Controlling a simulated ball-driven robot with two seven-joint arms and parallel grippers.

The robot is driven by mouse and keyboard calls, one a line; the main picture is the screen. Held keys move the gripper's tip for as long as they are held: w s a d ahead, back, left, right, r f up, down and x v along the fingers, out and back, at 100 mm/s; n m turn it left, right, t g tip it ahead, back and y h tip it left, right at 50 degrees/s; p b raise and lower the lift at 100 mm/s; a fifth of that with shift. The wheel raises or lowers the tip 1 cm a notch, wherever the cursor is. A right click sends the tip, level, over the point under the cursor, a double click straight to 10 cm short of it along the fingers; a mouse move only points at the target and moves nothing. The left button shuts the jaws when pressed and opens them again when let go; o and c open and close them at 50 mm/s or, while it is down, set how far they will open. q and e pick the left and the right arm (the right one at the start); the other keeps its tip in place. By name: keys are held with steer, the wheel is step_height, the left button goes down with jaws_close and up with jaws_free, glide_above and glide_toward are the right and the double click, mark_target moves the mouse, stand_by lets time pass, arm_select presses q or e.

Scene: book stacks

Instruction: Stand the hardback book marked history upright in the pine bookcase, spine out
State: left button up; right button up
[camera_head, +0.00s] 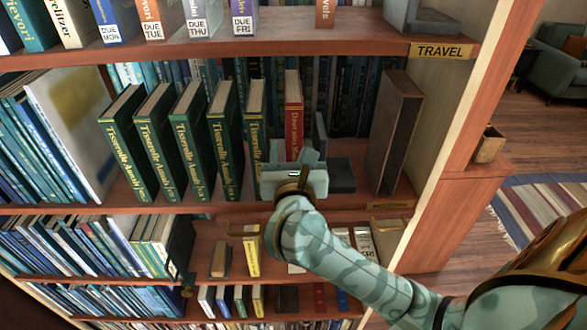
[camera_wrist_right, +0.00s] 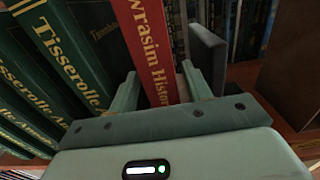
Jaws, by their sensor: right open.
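The red book (camera_head: 293,100) stands upright, spine out, on the middle shelf of the bookcase (camera_head: 441,125), at the right end of a row of green books. Its gold lettering ends in "History" in the wrist view (camera_wrist_right: 150,50). My right gripper (camera_head: 296,160) is open in front of its lower spine. In the wrist view the two fingers (camera_wrist_right: 161,78) lie either side of the spine, left and right; whether they touch it I cannot tell. The gripper hides the book's foot in the head view. My left gripper is out of view.
A grey bookend (camera_head: 341,175) stands just right of the red book. A dark open-sided box (camera_head: 397,130) stands further right, against the side panel. Leaning green books (camera_head: 225,140) crowd the left. Shelves above and below hold more books.

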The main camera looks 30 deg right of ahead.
steer(key=v, duration=1)
steer(key=shift+s+a, duration=0.25)
